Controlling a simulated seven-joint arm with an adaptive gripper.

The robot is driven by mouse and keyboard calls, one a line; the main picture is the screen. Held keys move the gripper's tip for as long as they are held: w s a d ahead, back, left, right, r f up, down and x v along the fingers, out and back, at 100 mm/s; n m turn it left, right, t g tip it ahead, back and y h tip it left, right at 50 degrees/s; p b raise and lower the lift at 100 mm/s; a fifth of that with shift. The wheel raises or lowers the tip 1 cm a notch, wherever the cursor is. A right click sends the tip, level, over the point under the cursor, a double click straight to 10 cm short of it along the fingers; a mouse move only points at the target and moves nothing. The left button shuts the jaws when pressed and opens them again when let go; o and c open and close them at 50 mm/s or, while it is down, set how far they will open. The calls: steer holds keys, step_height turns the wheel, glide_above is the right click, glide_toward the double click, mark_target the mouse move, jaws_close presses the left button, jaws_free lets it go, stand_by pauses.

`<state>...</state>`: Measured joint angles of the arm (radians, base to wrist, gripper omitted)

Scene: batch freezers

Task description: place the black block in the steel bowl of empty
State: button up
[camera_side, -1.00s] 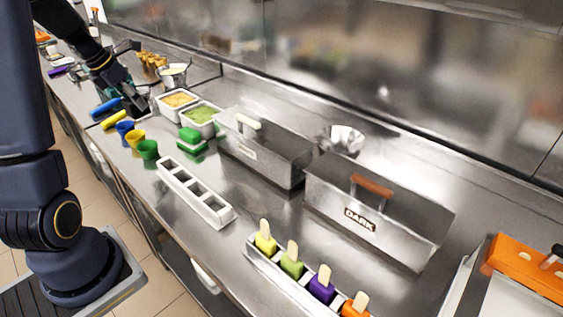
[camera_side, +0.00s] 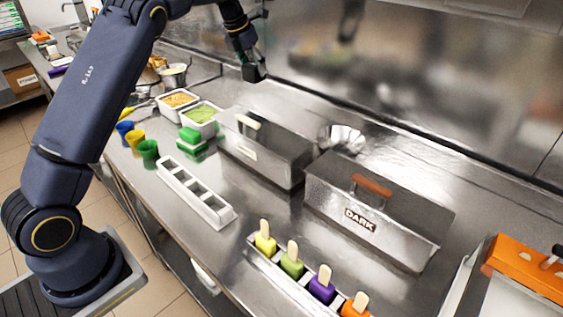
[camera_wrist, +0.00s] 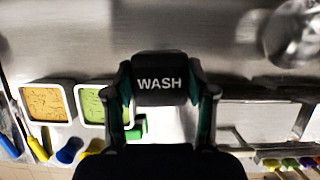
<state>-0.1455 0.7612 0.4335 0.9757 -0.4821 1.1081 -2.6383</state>
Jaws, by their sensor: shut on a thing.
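My gripper (camera_side: 250,58) is shut on the black block (camera_wrist: 160,84), which has white letters reading WASH facing the wrist camera. The block also shows in the side view (camera_side: 254,73), held in the air above the back of the counter. A shiny steel bowl (camera_side: 342,137) with a fluted side stands behind the two lidded steel boxes, to the right of my gripper and below it. The bowl also shows blurred at the top right of the wrist view (camera_wrist: 291,36). Its inside cannot be made out clearly.
A steel box (camera_side: 265,150) and a box labelled DARK (camera_side: 380,225) stand before the bowl. Tubs of orange (camera_side: 180,99) and green (camera_side: 201,114) stuff, coloured cups, and a white mould (camera_side: 213,209) are nearby. A steel wall runs along the back.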

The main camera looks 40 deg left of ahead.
steer(key=w+d+f+m+h, duration=0.1)
steer(key=w+d, duration=0.2)
steer(key=d, duration=0.5)
steer(key=w+d+f+m, duration=0.2)
steer(key=w+d, duration=0.1)
steer(key=d, duration=0.4)
steer(key=m+h, duration=0.1)
steer(key=m, duration=0.1)
glide_toward(340, 142)
steer(key=d+r, duration=0.3)
steer(key=d, duration=0.1)
steer(key=f, duration=0.7)
steer(key=shift+s+f, duration=0.3)
steer(key=shift+s, duration=0.05)
steer(key=shift+f, duration=0.35)
steer(key=shift+f, duration=0.1)
steer(key=o, duration=1.2)
steer(key=shift+a, duration=0.1)
